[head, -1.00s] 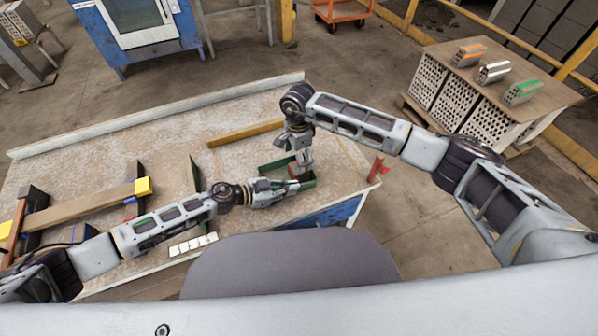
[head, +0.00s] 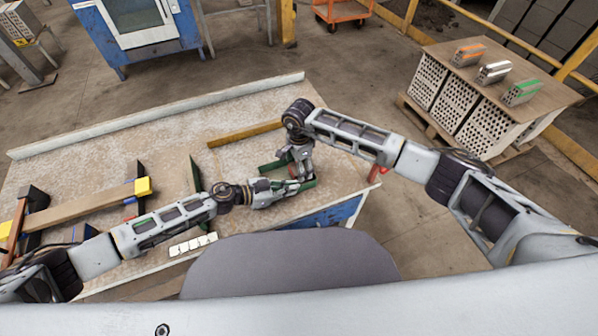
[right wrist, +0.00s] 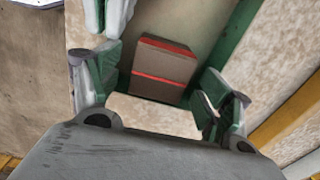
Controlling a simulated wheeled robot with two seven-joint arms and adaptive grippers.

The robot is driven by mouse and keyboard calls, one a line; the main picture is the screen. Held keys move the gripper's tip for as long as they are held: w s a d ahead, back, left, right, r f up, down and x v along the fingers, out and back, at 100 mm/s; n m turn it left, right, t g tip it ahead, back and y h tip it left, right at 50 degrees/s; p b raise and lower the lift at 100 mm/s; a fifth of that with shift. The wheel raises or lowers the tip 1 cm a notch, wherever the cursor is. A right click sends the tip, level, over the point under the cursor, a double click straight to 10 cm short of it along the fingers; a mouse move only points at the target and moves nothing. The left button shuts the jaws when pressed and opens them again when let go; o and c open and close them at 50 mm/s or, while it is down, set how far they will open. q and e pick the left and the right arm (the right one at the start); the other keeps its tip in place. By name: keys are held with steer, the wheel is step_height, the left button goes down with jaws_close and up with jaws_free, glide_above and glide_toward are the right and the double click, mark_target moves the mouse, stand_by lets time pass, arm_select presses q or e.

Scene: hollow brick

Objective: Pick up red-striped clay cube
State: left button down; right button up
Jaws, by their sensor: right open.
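The red-striped clay cube (right wrist: 163,70) is brown with red bands and lies at the middle of the right wrist view. In the head view it is largely hidden by my right gripper (head: 299,172), which points down over it. The right gripper's fingers are apart, one on each side of the cube in the right wrist view, with no clear contact. My left gripper (head: 276,194) lies low over the table just left of the right gripper. Its fingertips are too small and crowded to tell whether they are open.
Green pieces (head: 274,166) stand around the cube on the worktable (head: 110,150). A yellowish bar (head: 243,133) lies behind. A wooden beam (head: 85,204) rests at the left. Striped bricks (head: 494,72) stand on a separate stack at the right. The table's back left is clear.

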steer(key=shift+f, duration=1.1)
steer(key=shift+c, duration=0.4)
steer(key=c, duration=1)
steer(key=shift+r, duration=0.15)
steer(key=shift+c, duration=0.2)
steer(key=shift+r, duration=4.9)
arm_select(q)
steer(key=c, duration=2.2)
jaws_free()
steer(key=o, duration=0.6)
steer(key=shift+o, duration=0.2)
